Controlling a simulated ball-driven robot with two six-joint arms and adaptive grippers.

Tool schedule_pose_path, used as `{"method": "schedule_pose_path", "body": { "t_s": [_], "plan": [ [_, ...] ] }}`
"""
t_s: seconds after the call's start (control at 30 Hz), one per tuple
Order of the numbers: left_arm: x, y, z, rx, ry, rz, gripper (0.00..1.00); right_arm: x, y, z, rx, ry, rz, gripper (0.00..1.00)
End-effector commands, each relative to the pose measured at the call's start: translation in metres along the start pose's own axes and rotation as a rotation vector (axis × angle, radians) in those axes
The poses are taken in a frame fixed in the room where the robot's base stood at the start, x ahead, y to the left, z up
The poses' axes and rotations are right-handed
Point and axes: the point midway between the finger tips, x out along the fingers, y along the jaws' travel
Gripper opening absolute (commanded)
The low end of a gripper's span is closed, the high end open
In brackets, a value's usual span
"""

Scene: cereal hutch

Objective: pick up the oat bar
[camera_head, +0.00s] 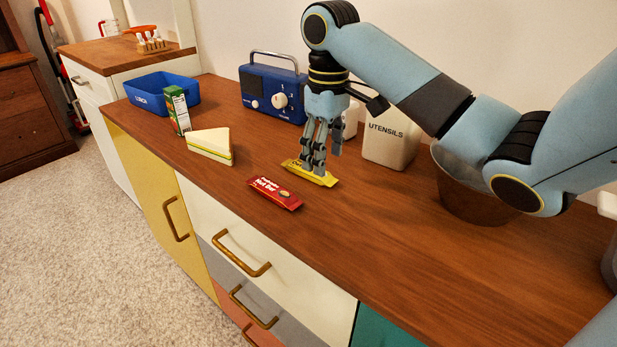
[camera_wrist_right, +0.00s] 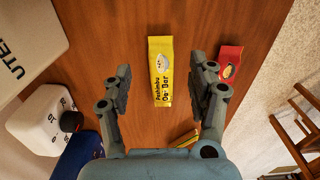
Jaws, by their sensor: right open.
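The oat bar is a yellow packet (camera_head: 310,174) lying flat on the wooden counter, below my right gripper in the head view. In the right wrist view the oat bar (camera_wrist_right: 161,72) lies lengthwise between the two fingers, with bare wood on both sides of it. My right gripper (camera_head: 314,168) points down over the bar; it is open and empty, and its fingers (camera_wrist_right: 161,90) stand apart in the wrist view. The head view does not make clear how high the fingertips are above the counter. My left gripper is not in view.
A red nut bar (camera_head: 275,193) lies close in front. A sandwich wedge (camera_head: 210,146), a green carton (camera_head: 177,110) and a blue lunch box (camera_head: 161,93) stand left. A blue radio (camera_head: 273,90), utensils canister (camera_head: 390,148) and metal bowl (camera_head: 470,190) stand behind and right.

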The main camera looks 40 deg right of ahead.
Motion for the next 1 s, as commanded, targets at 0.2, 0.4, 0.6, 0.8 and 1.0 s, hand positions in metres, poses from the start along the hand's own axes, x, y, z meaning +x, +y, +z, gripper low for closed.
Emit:
{"method": "schedule_pose_path", "body": {
  "t_s": [0.2, 0.4, 0.6, 0.8, 1.0],
  "plan": [
    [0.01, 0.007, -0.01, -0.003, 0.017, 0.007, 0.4, 0.037, -0.002, 0.0, 0.001, -0.005, -0.002, 0.59],
    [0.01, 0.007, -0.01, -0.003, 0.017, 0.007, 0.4, 0.042, -0.001, 0.0, 0.0, -0.001, 0.0, 0.59],
    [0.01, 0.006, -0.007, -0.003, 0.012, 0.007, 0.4, 0.042, -0.001, 0.0, 0.0, -0.001, 0.0, 0.42],
    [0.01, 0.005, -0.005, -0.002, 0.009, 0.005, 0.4, 0.042, -0.001, 0.0, 0.0, -0.001, 0.0, 0.16],
    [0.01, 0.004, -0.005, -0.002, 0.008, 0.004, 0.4, 0.042, -0.001, 0.0, 0.0, -0.001, 0.0, 0.0]
  ]
}}
